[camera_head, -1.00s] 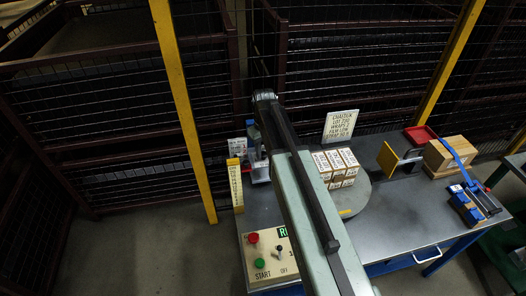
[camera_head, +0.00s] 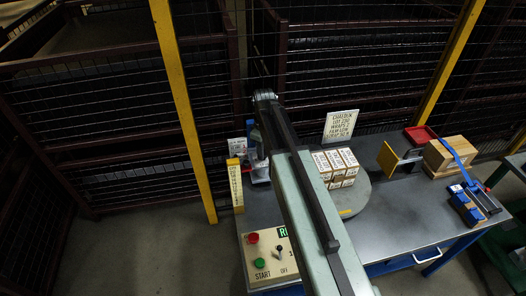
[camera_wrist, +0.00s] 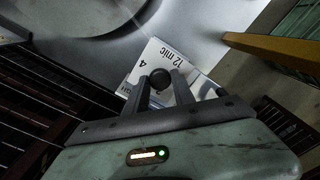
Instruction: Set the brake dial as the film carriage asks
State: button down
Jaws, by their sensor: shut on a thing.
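In the wrist view my gripper (camera_wrist: 161,94) is shut on a round black knob (camera_wrist: 160,77), with one finger on each side. Behind the knob is a white plate (camera_wrist: 150,58) printed "12 mic" and "4"; my fingers and the knob hide part of it. In the head view my arm reaches over the table to a blue and grey unit (camera_head: 252,132) beside the yellow post. I cannot tell if this is the film carriage. My arm hides much of it, and the dial's setting is not readable.
A turntable (camera_head: 357,203) bears stacked cartons (camera_head: 336,165). A sign (camera_head: 341,124) stands behind. A control box (camera_head: 258,269) with red and green buttons is in front.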

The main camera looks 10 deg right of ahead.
jog(key=c, duration=1.1)
grip_release()
jog(key=shift+o, duration=0.2)
notch_tip(320, 180, up, 8)
jog(key=p, duration=0.8)
jog(key=shift+f, duration=0.1)
